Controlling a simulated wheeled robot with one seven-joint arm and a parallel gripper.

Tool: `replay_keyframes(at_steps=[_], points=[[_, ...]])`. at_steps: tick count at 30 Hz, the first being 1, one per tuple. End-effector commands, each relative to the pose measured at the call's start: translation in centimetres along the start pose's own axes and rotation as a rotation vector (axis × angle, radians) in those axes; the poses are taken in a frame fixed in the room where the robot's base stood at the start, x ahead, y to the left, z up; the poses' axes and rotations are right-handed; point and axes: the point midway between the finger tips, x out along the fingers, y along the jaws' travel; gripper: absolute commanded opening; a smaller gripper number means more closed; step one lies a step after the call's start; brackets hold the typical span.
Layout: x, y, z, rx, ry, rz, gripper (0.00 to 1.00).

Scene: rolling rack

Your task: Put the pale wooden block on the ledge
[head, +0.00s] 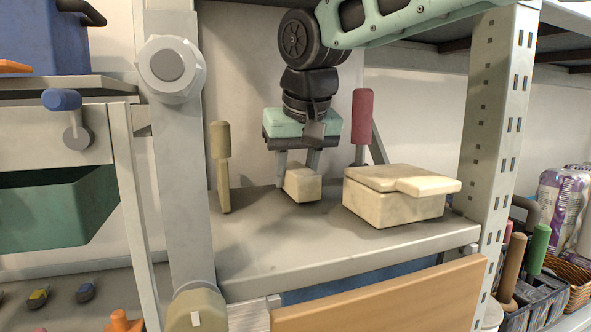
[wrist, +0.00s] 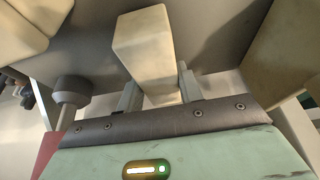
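The pale wooden block (head: 302,187) is a small cream block at the middle of the grey ledge (head: 290,245) in the head view. It looks to be at the ledge surface; I cannot tell whether it rests there or is just clear. My gripper (head: 298,166) points down at it, one finger on each side. In the wrist view the block (wrist: 145,45) reaches between the two fingers of my gripper (wrist: 158,92). Both fingers look very close to its sides; whether they press on it is not clear. The fingertips are partly hidden by the block in the head view.
A larger cream box with an offset lid (head: 393,203) stands to the right on the ledge. An olive-handled upright piece (head: 221,165) stands left, and a red handle (head: 362,118) rises behind. Rack posts (head: 500,110) flank the ledge. Its front strip is clear.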

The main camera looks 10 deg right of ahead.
Motion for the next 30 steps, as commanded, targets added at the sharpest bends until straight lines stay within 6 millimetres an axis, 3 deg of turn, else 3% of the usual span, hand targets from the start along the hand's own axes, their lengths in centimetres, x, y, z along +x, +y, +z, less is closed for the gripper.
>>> replay_keyframes(at_steps=[1, 3, 13, 20, 30], points=[[0.0, 0.0, 0.0, 0.000, 0.000, 0.000, 0.47], [0.0, 0.0, 0.0, 0.000, 0.000, 0.000, 0.61], [-0.4, 0.0, -0.1, 0.000, 0.000, 0.000, 0.61], [-4.0, 0.0, -0.1, -0.001, 0.002, -0.002, 0.61], [-6.4, 0.0, 6.6, -0.002, 0.000, 0.000, 0.61]])
